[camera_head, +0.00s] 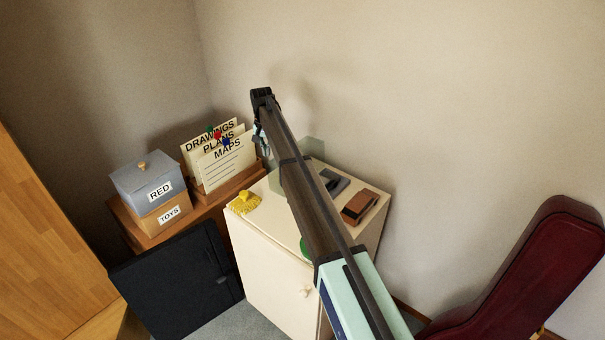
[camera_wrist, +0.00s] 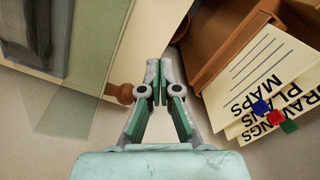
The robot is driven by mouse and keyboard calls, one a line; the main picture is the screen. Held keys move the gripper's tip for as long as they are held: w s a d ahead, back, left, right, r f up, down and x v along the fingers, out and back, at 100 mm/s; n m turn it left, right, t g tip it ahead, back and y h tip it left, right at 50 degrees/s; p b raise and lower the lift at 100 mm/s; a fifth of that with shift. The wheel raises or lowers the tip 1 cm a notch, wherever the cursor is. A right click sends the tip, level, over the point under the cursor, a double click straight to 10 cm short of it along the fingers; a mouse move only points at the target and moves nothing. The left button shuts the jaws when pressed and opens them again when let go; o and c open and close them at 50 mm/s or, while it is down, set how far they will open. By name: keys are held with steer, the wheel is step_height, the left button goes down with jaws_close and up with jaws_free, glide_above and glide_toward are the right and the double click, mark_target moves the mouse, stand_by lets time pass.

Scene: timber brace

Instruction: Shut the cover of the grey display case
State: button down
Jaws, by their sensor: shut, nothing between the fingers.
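The grey display case (camera_head: 334,181) sits on top of the cream cabinet, partly hidden behind my arm. Its clear greenish cover (camera_head: 315,150) stands raised at the back, near the wall. In the wrist view the dark case (camera_wrist: 35,35) is at the top left, with the see-through cover (camera_wrist: 90,65) slanting beside it. My gripper (camera_wrist: 160,80) is shut and empty, to the right of the cover and apart from it. In the head view my gripper (camera_head: 259,140) is beyond the cabinet's back left corner, partly hidden by my arm.
A yellow object (camera_head: 243,203) and a brown box (camera_head: 360,207) lie on the cream cabinet (camera_head: 265,260). A green item (camera_head: 304,247) is mostly hidden by my arm. Left stand a folder holder (camera_head: 225,158) and labelled boxes (camera_head: 148,188). The wall is close behind.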

steer(key=shift+s+d+f, duration=0.1)
steer(key=shift+s+d, duration=0.05)
steer(key=shift+s+d+f, duration=0.15)
steer(key=shift+s+d, duration=0.15)
steer(key=shift+d, duration=0.1)
steer(key=shift+s+d, duration=0.1)
stand_by(0.5)
steer(key=shift+s+d, duration=0.35)
steer(key=shift+s+d, duration=0.15)
steer(key=shift+d, duration=0.05)
stand_by(0.4)
steer(key=shift+s+d, duration=0.3)
stand_by(0.4)
